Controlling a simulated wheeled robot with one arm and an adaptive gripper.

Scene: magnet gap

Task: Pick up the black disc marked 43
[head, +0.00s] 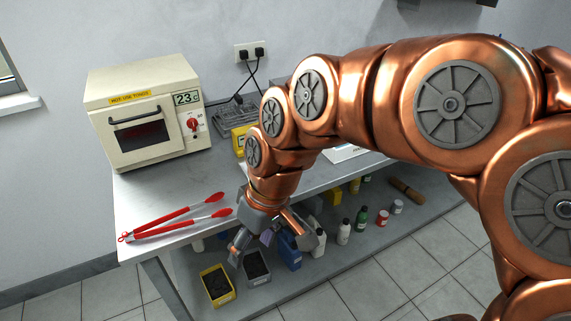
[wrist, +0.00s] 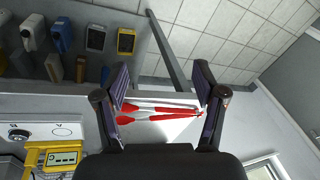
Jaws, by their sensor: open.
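I cannot make out a black disc marked 43 in either view. My gripper (head: 275,245) hangs at the front edge of the grey bench (head: 180,185), right of the red tongs (head: 180,218). Its fingers are apart with nothing held between them. In the wrist view my gripper (wrist: 162,85) is open, and the red tongs (wrist: 160,113) show beyond and between the fingers without being gripped. My arm hides part of the bench top behind it.
A cream oven (head: 145,110) stands on the bench at left. A yellow meter (wrist: 58,158) lies near a white panel with circles (wrist: 50,131). Below, the shelf holds a yellow bin (head: 209,271), a grey bin (head: 245,281) and several bottles. The tiled floor in front is clear.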

